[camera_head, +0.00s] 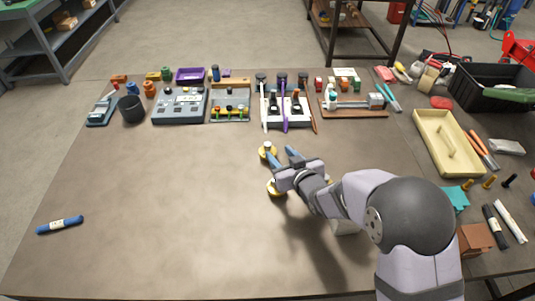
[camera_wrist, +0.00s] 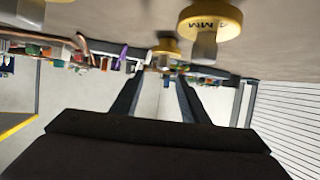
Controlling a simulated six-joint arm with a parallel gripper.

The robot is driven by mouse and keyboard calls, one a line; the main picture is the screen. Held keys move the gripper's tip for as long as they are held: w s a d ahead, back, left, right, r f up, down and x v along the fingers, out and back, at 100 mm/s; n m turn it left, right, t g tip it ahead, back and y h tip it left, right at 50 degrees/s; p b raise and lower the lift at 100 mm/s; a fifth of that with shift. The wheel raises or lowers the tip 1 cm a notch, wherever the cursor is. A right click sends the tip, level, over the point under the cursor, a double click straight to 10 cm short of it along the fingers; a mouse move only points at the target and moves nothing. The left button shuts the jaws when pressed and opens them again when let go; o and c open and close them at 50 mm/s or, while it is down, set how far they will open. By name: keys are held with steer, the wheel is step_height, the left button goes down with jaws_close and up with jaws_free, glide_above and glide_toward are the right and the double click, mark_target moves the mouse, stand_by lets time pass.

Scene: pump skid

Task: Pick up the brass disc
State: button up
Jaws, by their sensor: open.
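Brass-yellow discs with grey knobs stand on the table around my gripper (camera_head: 281,156). One disc (camera_head: 267,153) is at the fingertips in the head view. Another disc (camera_head: 276,188) sits beside the gripper's near side, partly covered by it, and a sliver of yellow (camera_head: 329,182) shows behind the wrist. In the wrist view, a disc (camera_wrist: 165,46) lies ahead, roughly in line with the gap between my fingers (camera_wrist: 161,80). A nearer disc (camera_wrist: 212,18) with dark lettering is off to the right. The fingers are apart, with nothing seen between them. I cannot tell which disc the task names.
A blue cylinder (camera_head: 60,225) lies at the left. Control boxes (camera_head: 180,105) and a white switch block (camera_head: 286,110) line the back. A cream tray (camera_head: 424,125) and a black crate (camera_head: 470,88) are at the right. The table's left middle is clear.

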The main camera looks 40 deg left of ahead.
mark_target(269, 146)
steer(key=shift+p+x, duration=0.35)
steer(key=shift+x, duration=0.7)
steer(key=shift+a+f+p, duration=0.2)
steer(key=shift+a+p, duration=0.2)
steer(key=shift+a, duration=0.25)
steer(key=shift+p+x, duration=0.6)
steer(key=shift+x, duration=1.35)
steer(key=shift+s+f, duration=0.15)
steer(key=shift+f, duration=0.05)
jaws_close()
steer(key=shift+r, duration=0.1)
step_height(269, 146, up, 13)
steer(key=shift+p, duration=0.4)
